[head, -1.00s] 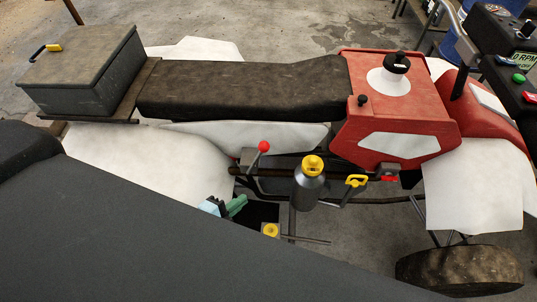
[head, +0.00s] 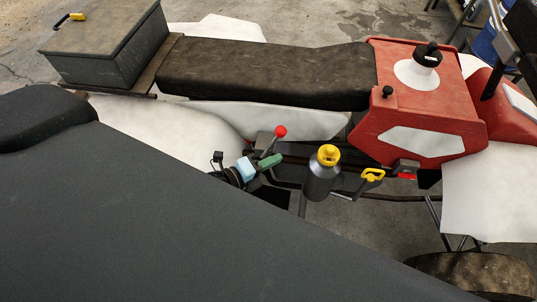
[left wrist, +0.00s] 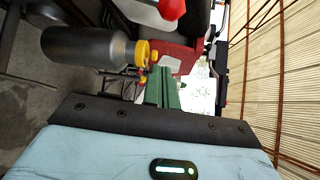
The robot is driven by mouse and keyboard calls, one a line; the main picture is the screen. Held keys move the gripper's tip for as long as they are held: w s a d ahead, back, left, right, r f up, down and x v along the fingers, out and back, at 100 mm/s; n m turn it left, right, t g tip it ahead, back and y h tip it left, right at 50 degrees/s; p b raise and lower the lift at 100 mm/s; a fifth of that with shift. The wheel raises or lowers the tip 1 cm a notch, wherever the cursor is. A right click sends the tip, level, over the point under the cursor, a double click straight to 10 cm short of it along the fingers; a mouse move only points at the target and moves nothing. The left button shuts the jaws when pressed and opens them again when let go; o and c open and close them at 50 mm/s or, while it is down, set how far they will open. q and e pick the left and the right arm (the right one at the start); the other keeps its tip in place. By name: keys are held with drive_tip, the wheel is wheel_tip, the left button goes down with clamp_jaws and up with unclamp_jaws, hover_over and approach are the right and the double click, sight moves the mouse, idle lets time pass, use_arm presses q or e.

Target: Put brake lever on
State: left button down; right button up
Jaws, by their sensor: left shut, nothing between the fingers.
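A lever with a red knob (head: 280,131) rises from the side of the quad bike below the seat; its thin shaft leans toward the upper right. It looks like the brake lever. The red knob also shows at the top edge of the left wrist view (left wrist: 172,8). My left gripper (head: 279,157), with green fingers and a light blue body, is just below the knob, near the lever's shaft. I cannot tell whether it touches the shaft. In the left wrist view its fingers (left wrist: 163,80) are together and empty. My right gripper is not in view.
A grey bottle with a yellow cap (head: 323,178) stands right of the gripper, with a yellow handle (head: 372,175) beyond it. The brown seat (head: 265,75) and red bodywork (head: 425,110) lie behind. A grey box (head: 110,50) sits at the left.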

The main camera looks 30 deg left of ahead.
sight(282, 136)
use_arm(q)
drive_tip(key=w, duration=0.7)
drive_tip(key=shift+a+f+p, duration=0.15)
drive_tip(key=shift+f+p, duration=0.1)
drive_tip(key=shift+p, duration=0.15)
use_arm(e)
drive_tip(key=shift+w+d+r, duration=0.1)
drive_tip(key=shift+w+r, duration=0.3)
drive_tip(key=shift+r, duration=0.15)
